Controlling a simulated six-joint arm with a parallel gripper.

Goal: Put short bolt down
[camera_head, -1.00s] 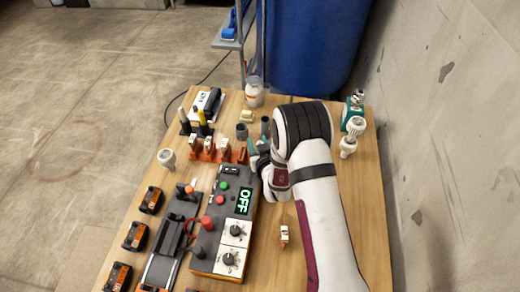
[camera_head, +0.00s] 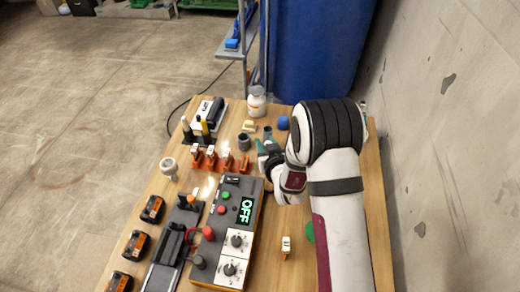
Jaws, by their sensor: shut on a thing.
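My gripper (camera_head: 264,154) is low over the wooden table, just right of the row of orange holders (camera_head: 211,158) and beyond the control box (camera_head: 229,226). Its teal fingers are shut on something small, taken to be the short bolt. The bolt itself cannot be made out at this size, and the gripper and wrist partly hide that spot. I cannot tell whether the held thing touches the table.
A grey cylinder (camera_head: 244,142), a blue cap (camera_head: 283,122) and a white bottle (camera_head: 257,104) stand beyond my gripper. A small white-and-orange block (camera_head: 286,246) stands right of the control box. My arm covers much of the table's right side.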

